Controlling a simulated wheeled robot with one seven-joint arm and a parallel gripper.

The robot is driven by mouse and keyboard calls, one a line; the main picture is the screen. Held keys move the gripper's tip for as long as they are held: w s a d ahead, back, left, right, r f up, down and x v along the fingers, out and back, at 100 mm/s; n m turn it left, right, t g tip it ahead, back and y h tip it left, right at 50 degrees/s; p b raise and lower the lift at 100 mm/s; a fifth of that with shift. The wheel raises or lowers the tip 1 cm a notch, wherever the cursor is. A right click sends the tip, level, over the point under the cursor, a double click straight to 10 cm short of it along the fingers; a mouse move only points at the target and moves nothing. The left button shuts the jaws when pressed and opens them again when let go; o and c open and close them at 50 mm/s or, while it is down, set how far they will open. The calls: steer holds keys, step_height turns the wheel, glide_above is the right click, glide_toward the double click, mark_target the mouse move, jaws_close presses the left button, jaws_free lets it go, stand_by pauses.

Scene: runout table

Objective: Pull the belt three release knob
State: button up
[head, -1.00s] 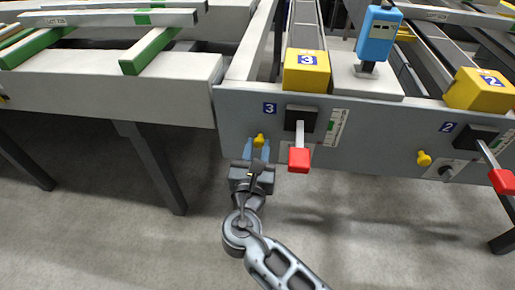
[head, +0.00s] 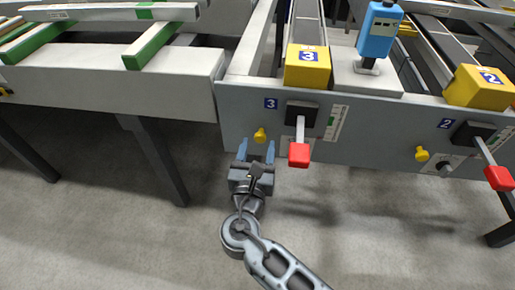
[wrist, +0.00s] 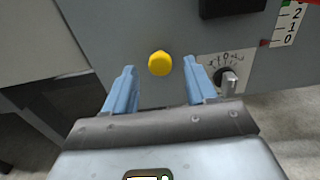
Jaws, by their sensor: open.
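The yellow release knob of belt three (head: 260,135) sticks out of the grey front panel, below the "3" label (head: 270,103) and left of the red-handled lever. It also shows in the wrist view as a yellow knob (wrist: 160,64). My gripper (head: 257,143) is open, with its blue fingers pointing at the panel just below the knob in the head view. In the wrist view the knob appears between the two spread fingers, with clear gaps on both sides. Neither finger touches it. Its shaft is hidden behind its head.
A red-handled lever (head: 299,154) hangs close to the right of my gripper. A dial (wrist: 229,79) is on the panel right of the knob. Belt two has its own yellow knob (head: 422,154) and red lever (head: 499,178). Floor space below the panel is clear.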

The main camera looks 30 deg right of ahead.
steer(key=p+v, duration=0.1)
steer(key=v, duration=0.6)
steer(key=shift+s+a, duration=0.25)
steer(key=shift+s, duration=0.05)
stand_by(0.3)
